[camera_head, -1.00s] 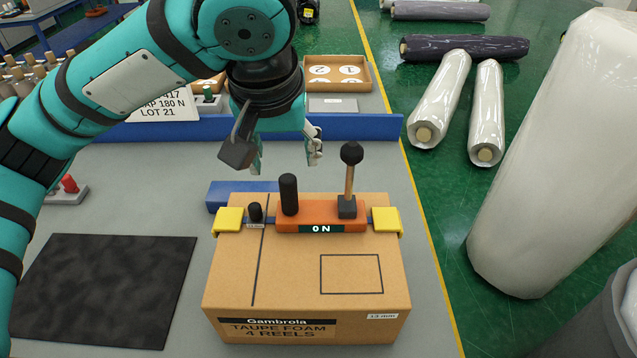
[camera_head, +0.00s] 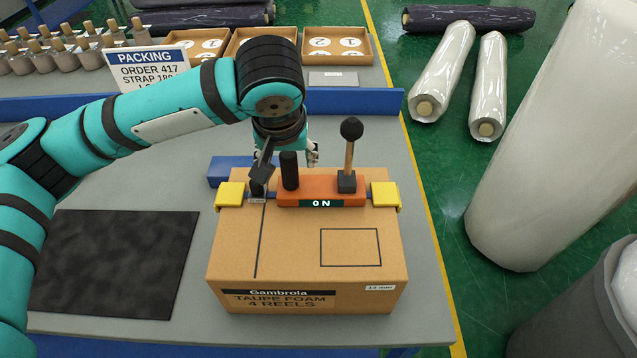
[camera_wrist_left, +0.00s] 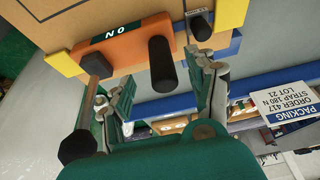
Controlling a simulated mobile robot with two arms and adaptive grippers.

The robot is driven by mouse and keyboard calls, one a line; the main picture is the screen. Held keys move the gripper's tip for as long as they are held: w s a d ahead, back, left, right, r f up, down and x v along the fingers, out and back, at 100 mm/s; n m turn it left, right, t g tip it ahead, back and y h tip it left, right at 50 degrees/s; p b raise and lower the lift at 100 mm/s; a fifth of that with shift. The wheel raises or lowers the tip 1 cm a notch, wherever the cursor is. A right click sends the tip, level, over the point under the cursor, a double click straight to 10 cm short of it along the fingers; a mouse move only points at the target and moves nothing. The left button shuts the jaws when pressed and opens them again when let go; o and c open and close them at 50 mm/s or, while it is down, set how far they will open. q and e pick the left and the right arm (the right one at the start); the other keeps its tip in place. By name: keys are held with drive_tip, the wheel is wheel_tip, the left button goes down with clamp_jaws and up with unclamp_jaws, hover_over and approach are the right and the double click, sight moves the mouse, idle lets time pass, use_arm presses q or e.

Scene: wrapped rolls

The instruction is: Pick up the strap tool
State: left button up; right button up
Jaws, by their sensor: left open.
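The strap tool (camera_head: 322,191) is an orange block lying across the top of the cardboard box (camera_head: 310,285). Its dark panel reads ON. A black upright handle (camera_head: 289,170) stands on its left part, and a wooden lever with a black ball (camera_head: 351,130) on its right. My left gripper (camera_head: 287,163) is low over the back of the tool, open and empty. In the left wrist view its two fingers (camera_wrist_left: 162,88) stand apart, with the black handle (camera_wrist_left: 162,62) between and beyond them. Contact cannot be told. My right gripper is not in view.
Yellow corner pieces (camera_head: 230,194) sit either side of the tool, with a small black knob near the left one. A blue block (camera_head: 228,166) lies behind the box. A dark mat (camera_head: 115,260) lies left. A blue rail (camera_head: 350,101) crosses behind, and a packing sign (camera_head: 148,72) stands there.

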sight(289, 166)
use_arm(q)
drive_tip(key=x, duration=0.2)
drive_tip(key=p+x, duration=0.1)
drive_tip(key=x, duration=0.1)
drive_tip(key=shift+w+a+r, duration=0.15)
drive_tip(key=shift+a, duration=0.05)
drive_tip(key=shift+w+f, duration=0.1)
drive_tip(key=shift+f, duration=0.25)
drive_tip(key=shift+c, duration=0.2)
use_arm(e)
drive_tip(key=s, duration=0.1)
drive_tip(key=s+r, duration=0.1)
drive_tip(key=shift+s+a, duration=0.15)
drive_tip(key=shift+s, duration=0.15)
use_arm(q)
drive_tip(key=c, duration=0.7)
clamp_jaws()
drive_tip(key=shift+d+r, duration=0.1)
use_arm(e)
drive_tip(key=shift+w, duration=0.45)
